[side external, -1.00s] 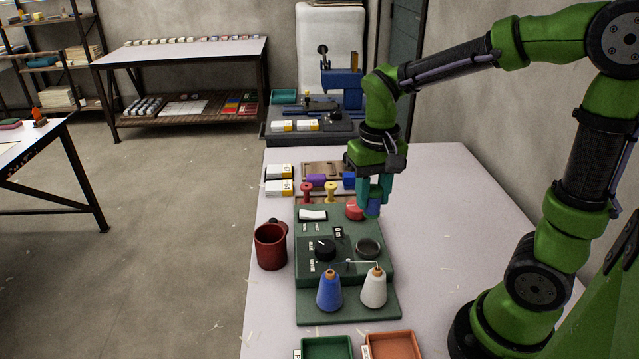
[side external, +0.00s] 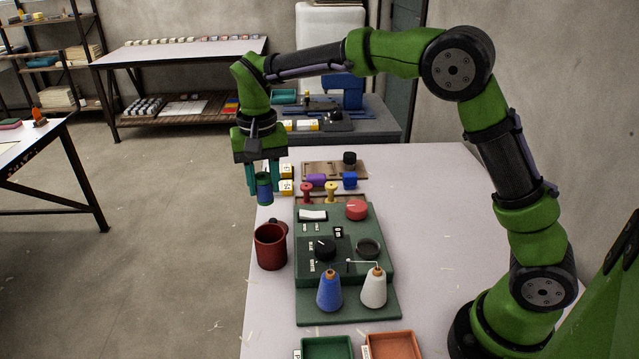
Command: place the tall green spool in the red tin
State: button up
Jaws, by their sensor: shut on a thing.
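My gripper (side external: 264,182) is shut on a small upright spool (side external: 265,192), which looks blue in the middle with green at the ends. It holds the spool in the air near the table's left edge. The red tin (side external: 269,248), a dark red cup with a handle at its upper right, stands on the table left of the green machine. In the picture the spool is above the tin and apart from it. The tin's inside is mostly hidden.
The green machine (side external: 384,258) with knobs carries a blue cone (side external: 329,292) and a white cone (side external: 373,289). A red spool (side external: 306,192) and a yellow spool (side external: 331,192) stand behind it. Green and orange trays lie in front. The table's right side is clear.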

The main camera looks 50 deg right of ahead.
notch_tip(320, 180, down, 9)
jog(key=shift+f, duration=0.15)
dwell(0.5)
jog(key=o, duration=1.1)
notch_tip(320, 180, up, 7)
jog(key=shift+r, duration=0.1)
dwell(0.3)
